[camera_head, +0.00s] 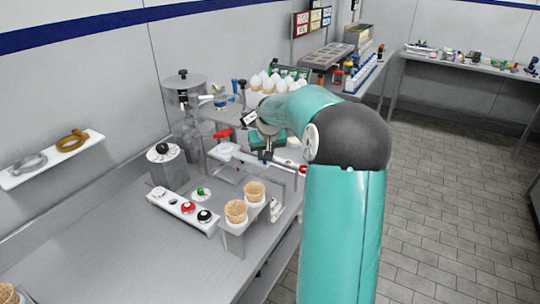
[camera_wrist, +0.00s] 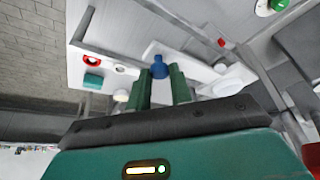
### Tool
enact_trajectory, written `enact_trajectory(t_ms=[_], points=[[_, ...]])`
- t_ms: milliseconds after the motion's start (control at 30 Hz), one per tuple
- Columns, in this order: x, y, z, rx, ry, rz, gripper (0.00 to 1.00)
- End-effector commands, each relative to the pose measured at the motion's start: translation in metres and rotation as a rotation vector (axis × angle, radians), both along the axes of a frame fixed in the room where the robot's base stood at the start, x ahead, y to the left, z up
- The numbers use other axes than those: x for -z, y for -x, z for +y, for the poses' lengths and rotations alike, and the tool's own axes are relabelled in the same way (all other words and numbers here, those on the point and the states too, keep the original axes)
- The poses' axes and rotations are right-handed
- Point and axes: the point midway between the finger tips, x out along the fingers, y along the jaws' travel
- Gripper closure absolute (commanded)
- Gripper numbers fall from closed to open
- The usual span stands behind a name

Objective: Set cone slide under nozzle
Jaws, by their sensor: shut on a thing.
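My gripper (camera_head: 263,153) is beyond the elbow of my teal arm in the head view, pointing down at the bench fixture. In the wrist view my gripper (camera_wrist: 161,82) has its two green fingers shut on a small blue knob (camera_wrist: 159,62). The knob stands on a white plate (camera_wrist: 196,72), which looks like the cone slide. In the head view the knob is hidden by the gripper. I cannot make out the nozzle for certain in either view.
Two wafer cones (camera_head: 236,211) stand in a metal holder nearer me. A white strip with red and black knobs (camera_head: 188,207) lies left of them. A steel canister (camera_head: 183,88) stands behind. Several filled cones (camera_head: 268,84) stand at the back.

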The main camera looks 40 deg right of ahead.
Motion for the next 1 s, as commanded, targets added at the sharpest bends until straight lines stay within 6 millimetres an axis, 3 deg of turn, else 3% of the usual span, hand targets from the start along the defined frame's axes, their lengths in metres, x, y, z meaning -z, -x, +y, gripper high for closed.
enact_trajectory(t_ms=[200,233,333,733,1000], points=[[-0.002,-0.004,0.002,-0.005,0.001,-0.011,1.0],[-0.002,-0.004,0.002,-0.006,0.002,-0.01,0.75],[-0.002,-0.004,0.002,-0.006,0.001,-0.009,0.58],[-0.009,0.0,0.002,-0.004,0.002,-0.006,0.58],[-0.056,0.018,0.01,-0.003,0.005,-0.009,0.58]])
